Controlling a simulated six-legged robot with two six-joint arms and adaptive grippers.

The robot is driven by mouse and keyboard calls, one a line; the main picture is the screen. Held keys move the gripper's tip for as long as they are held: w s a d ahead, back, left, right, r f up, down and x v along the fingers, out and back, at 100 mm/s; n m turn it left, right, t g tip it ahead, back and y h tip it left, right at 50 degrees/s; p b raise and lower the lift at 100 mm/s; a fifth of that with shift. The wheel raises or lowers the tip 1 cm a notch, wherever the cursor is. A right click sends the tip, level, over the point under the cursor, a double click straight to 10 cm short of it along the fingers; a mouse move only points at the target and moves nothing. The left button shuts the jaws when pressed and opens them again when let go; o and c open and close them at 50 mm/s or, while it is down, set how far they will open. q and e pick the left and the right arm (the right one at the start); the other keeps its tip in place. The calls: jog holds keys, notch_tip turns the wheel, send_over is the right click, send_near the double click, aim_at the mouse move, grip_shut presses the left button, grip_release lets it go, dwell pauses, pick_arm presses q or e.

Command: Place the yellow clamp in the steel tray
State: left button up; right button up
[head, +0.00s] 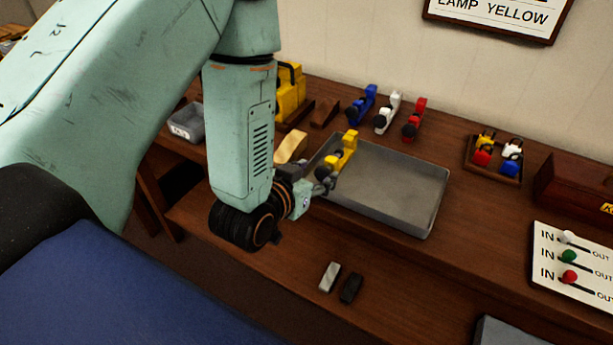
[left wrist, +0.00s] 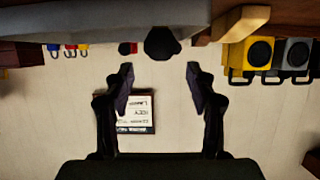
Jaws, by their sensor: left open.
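The yellow clamp (head: 344,153), with a dark knob, is at the left end of the grey steel tray (head: 400,190) in the head view. It looks to be inside the tray's left edge; its underside is partly hidden. My left gripper (head: 325,180) is just beside the clamp, at its near side. In the left wrist view the left gripper (left wrist: 159,82) has its two fingers spread with nothing between them. A dark round knob (left wrist: 162,43), probably the clamp's, shows beyond the fingertips. My right gripper is not in view.
Blue (head: 361,105), white (head: 388,112) and red (head: 414,119) clamps stand behind the tray. A small wooden tray (head: 492,172) of coloured padlock-like pieces is right. A lever panel (head: 575,262) is far right. Two small blocks (head: 340,283) lie in front.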

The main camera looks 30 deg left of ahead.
pick_arm(q)
jog(key=s+f+g, duration=0.6)
jog(key=s+f, duration=0.3)
jog(key=s, duration=0.6)
jog(key=s+f+g, duration=0.7)
jog(key=s+f, duration=0.3)
jog(key=s, duration=0.4)
jog(key=shift+s+n, duration=0.4)
jog(key=shift+a+f, duration=0.1)
